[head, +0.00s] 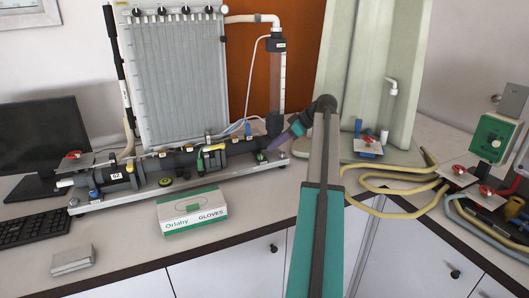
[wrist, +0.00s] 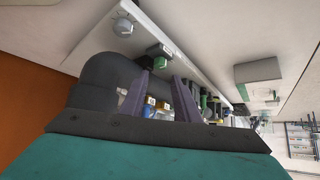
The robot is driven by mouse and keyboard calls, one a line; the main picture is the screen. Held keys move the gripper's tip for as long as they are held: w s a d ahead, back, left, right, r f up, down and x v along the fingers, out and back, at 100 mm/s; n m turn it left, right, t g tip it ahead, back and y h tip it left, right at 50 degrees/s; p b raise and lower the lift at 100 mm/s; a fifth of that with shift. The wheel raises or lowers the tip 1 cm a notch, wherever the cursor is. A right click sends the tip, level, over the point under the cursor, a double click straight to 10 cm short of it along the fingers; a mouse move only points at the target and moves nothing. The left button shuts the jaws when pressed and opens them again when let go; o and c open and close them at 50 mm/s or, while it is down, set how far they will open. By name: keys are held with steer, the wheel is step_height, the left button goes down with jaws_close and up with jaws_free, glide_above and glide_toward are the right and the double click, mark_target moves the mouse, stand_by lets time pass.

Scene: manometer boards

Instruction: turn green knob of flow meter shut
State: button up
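The flow meter is a clear vertical tube (head: 276,85) with a dark cap, standing at the right end of the black pipe assembly. A small green knob (head: 260,156) sits low on the pipe near its foot; a dark green knob (wrist: 158,51) also shows in the wrist view, beyond the fingertips and above them. My gripper (head: 271,149) is just right of the knob in the head view. In the wrist view its two purple fingers (wrist: 160,86) are apart with nothing held between them. I cannot tell whether a finger touches the knob.
A glove box (head: 192,211) lies on the bench before the pipe. A black pipe elbow (wrist: 103,78) is close beside my fingers. Yellow hoses (head: 400,188) lie to the right.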

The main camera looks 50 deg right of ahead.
mark_target(261, 154)
steer(key=shift+p+x, duration=0.6)
steer(key=shift+x, duration=3.2)
steer(key=shift+d, duration=0.1)
jaws_close()
